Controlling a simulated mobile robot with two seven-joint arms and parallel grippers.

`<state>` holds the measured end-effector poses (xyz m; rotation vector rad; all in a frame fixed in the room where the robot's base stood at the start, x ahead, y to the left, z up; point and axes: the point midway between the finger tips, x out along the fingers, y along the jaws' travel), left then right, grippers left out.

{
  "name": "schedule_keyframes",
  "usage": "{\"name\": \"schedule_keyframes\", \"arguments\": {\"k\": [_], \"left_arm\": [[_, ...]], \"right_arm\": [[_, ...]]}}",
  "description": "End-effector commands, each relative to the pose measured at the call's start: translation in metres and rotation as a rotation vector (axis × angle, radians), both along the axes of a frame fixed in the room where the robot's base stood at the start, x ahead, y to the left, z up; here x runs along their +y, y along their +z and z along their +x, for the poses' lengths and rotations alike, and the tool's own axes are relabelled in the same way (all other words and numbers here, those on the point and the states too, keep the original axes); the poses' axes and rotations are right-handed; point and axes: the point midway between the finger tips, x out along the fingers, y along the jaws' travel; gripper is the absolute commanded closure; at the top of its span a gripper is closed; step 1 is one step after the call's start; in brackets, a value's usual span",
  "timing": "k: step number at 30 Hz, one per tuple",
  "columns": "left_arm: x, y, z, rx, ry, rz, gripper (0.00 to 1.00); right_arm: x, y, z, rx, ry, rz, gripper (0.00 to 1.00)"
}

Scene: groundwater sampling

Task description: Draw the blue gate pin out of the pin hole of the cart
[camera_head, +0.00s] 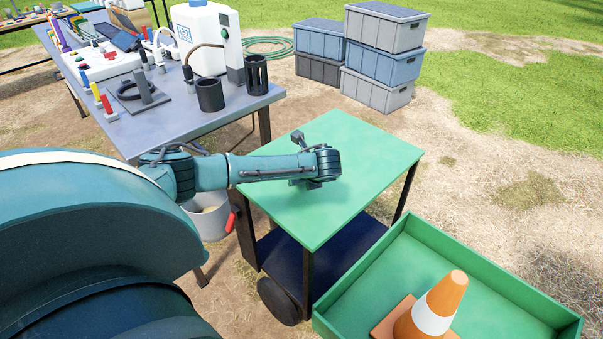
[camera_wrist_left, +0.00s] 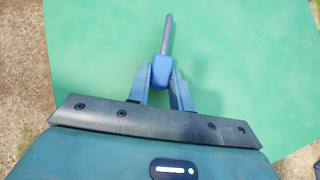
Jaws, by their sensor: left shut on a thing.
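The blue gate pin shows in the left wrist view as a blue head (camera_wrist_left: 161,70) with a thin grey-blue shank (camera_wrist_left: 167,35) pointing away from the fingers. My left gripper (camera_wrist_left: 162,78) is shut on the blue head. The shank shows along its length against the green top of the cart (camera_head: 350,150). In the head view my left gripper (camera_head: 312,183) is over the cart top, mostly hidden by my wrist, and the pin cannot be made out there. The pin hole is not visible in either view. My right gripper is not in view.
A grey table (camera_head: 185,120) with a white jug (camera_head: 205,40), black holders and tools stands at the left. A green tray (camera_head: 480,290) with a traffic cone (camera_head: 435,305) is at front right. Stacked crates (camera_head: 380,60) stand behind. A bucket (camera_head: 208,222) is under my arm.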

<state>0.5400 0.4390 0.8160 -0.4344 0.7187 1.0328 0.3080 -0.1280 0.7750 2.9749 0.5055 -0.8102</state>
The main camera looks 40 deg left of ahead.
Motion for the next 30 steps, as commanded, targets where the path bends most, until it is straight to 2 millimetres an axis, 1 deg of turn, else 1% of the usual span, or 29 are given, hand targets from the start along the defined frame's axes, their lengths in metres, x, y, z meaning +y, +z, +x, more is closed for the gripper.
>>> {"name": "schedule_keyframes", "arguments": {"k": [19, 28, 29, 30], "left_arm": [[-0.001, -0.014, 0.0, 0.001, -0.001, -0.001, 0.97], [-0.001, -0.018, -0.002, 0.006, -0.002, -0.004, 0.97], [-0.001, -0.018, -0.002, 0.007, -0.001, -0.003, 0.78], [-0.001, -0.019, -0.002, 0.007, -0.001, -0.004, 0.75]], "right_arm": [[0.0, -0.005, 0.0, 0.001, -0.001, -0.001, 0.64], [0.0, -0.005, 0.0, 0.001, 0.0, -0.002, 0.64], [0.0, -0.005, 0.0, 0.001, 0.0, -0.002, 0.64], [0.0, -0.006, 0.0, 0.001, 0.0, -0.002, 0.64]]}}
